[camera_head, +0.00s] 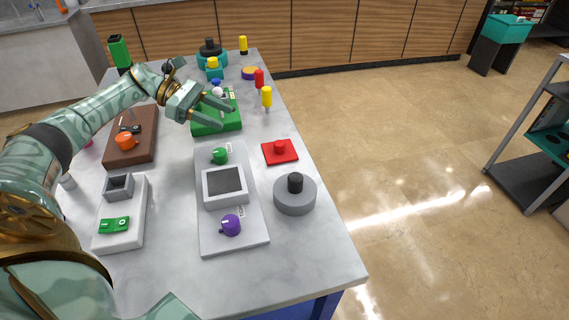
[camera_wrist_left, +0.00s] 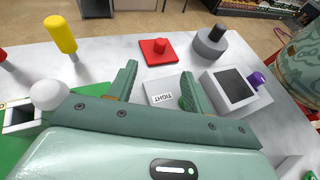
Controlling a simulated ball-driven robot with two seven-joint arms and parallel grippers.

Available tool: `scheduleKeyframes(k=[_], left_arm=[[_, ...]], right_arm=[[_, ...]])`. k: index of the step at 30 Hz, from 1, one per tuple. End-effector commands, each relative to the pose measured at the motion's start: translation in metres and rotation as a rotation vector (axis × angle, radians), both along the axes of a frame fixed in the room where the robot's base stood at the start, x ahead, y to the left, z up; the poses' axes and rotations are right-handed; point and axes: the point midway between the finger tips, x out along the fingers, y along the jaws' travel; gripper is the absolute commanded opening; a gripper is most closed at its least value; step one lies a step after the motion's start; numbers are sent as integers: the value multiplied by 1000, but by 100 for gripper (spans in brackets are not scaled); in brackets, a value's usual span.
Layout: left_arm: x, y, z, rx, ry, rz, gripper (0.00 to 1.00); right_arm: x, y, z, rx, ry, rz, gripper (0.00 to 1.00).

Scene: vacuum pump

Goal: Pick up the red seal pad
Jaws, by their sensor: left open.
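The red seal pad (camera_head: 279,151) is a flat red square with a round red knob on top. It lies on the table near its right edge, beside the grey panel. It also shows in the left wrist view (camera_wrist_left: 158,51), beyond my open fingers. My left gripper (camera_head: 219,114) is open and empty in the head view, above the green block and to the upper left of the pad. Its two fingers also show in the left wrist view (camera_wrist_left: 155,88), apart from the pad. My right gripper is not in view.
A grey disc with a black knob (camera_head: 295,194) stands just in front of the pad. The grey panel (camera_head: 232,240) with a screen and knobs lies to its left. Yellow (camera_head: 267,97) and red (camera_head: 259,79) handled pieces stand behind it. Bare table surrounds the pad.

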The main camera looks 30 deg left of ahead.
Motion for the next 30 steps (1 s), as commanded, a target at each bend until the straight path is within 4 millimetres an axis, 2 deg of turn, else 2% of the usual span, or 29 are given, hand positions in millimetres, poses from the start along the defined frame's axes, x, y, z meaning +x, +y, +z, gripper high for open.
scheduleKeyframes(k=[1,5,15,23,30], left_arm=[[1,-1,-11,0,6,0,50],[6,-13,-15,-2,4,-3,50],[35,-80,-42,-3,3,-2,50],[44,-101,-52,-2,4,-2,50],[57,-134,-63,-2,4,0,50]], right_arm=[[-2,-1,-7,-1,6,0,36],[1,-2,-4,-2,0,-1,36],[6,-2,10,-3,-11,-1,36],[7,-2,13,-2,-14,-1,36],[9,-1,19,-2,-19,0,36]])
